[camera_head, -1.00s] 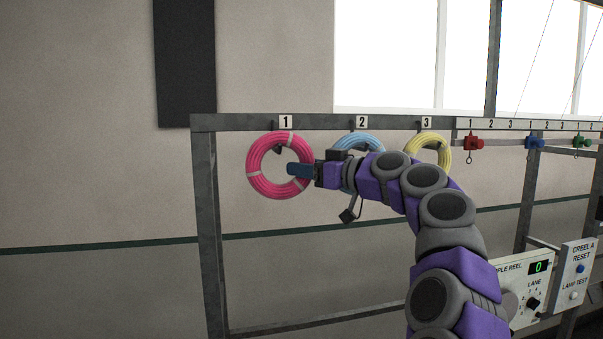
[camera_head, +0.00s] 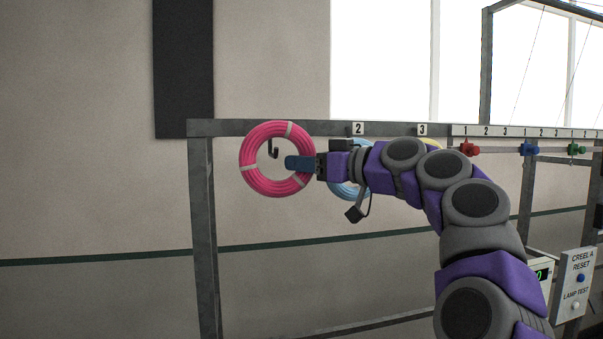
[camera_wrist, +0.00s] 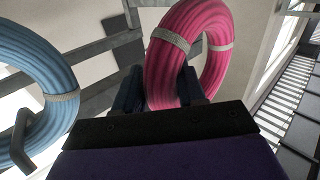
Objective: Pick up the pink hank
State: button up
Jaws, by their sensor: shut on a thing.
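The pink hank (camera_head: 256,184) is a ring with pale grey bands, in front of the left end of the rail in the head view. My gripper (camera_head: 300,163) reaches it from the right and is shut on its right side. In the wrist view the pink hank (camera_wrist: 170,85) stands between the two dark fingers of my gripper (camera_wrist: 160,90). A dark hook (camera_head: 273,150) shows through the ring's opening. I cannot tell whether the ring still touches the hook.
A blue hank (camera_head: 345,190) hangs under label 2, partly behind my arm; it also shows at the left of the wrist view (camera_wrist: 62,75). A yellow hank (camera_head: 433,143) is mostly hidden. The grey rail (camera_head: 325,128) and its post (camera_head: 203,235) stand behind.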

jog(key=s+d+b, duration=0.2)
jog(key=s, duration=0.8)
jog(key=shift+r+b, duration=0.35)
jog(key=shift+r, duration=0.1)
